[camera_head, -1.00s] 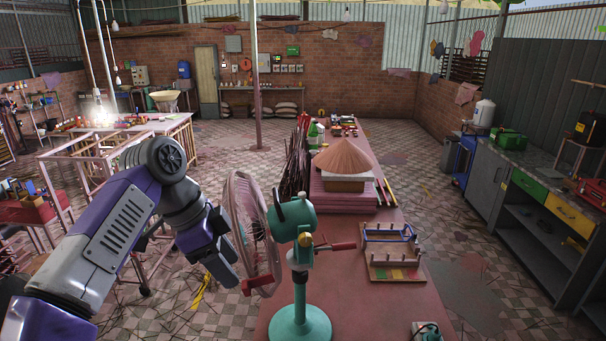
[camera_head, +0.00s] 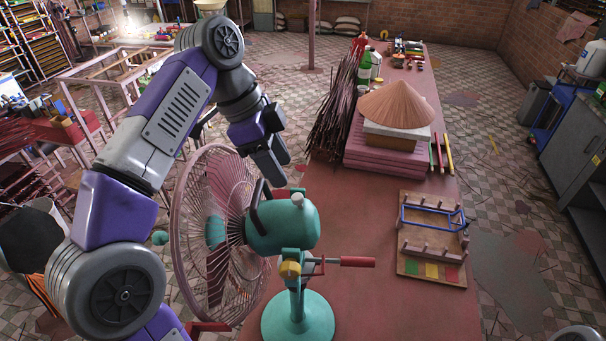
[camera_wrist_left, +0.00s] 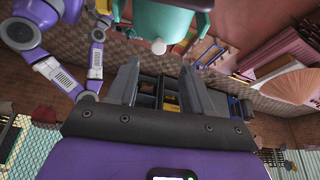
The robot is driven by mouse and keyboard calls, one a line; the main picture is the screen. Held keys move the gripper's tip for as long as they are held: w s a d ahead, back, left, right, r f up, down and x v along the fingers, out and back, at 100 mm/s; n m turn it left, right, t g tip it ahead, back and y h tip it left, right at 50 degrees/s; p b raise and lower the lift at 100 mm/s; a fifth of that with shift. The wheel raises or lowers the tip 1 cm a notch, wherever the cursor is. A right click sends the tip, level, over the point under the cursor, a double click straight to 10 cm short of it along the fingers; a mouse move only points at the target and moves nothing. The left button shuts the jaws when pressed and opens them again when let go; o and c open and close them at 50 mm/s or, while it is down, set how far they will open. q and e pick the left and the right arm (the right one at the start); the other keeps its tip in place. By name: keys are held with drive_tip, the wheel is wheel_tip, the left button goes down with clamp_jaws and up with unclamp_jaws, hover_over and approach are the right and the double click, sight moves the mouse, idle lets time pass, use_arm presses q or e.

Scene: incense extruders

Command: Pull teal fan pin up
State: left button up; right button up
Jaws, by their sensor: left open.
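The teal fan (camera_head: 282,225) stands on the pink table, its cage (camera_head: 215,235) facing left. A pale pin (camera_head: 297,199) sticks up from the top of its teal motor housing, behind a dark carrying handle. My left gripper (camera_head: 274,170) is above and beyond the housing, open and apart from the pin. In the left wrist view, the two fingers (camera_wrist_left: 159,68) are spread with nothing between them. The pin (camera_wrist_left: 158,46) shows just past the fingertips, near the middle of the gap, on the teal housing (camera_wrist_left: 172,20). My right gripper is not in view.
A yellow knob and a red-handled lever (camera_head: 357,261) project from the fan's neck. A wooden rack with a blue frame (camera_head: 432,270) lies to the right. A conical hat (camera_head: 396,105) and dark sticks (camera_head: 335,115) are farther back. The table front right is clear.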

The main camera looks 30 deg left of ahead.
sight(296, 196)
use_arm(q)
drive_tip(key=x, duration=0.3)
drive_tip(key=b+x, duration=0.1)
drive_tip(key=x, duration=0.1)
drive_tip(key=shift+s+f, duration=0.15)
drive_tip(key=shift+s, duration=0.1)
drive_tip(key=shift+w+d+f, duration=0.25)
drive_tip(key=shift+d+f, duration=0.05)
drive_tip(key=shift+f, duration=0.35)
drive_tip(key=shift+c, duration=0.4)
clamp_jaws()
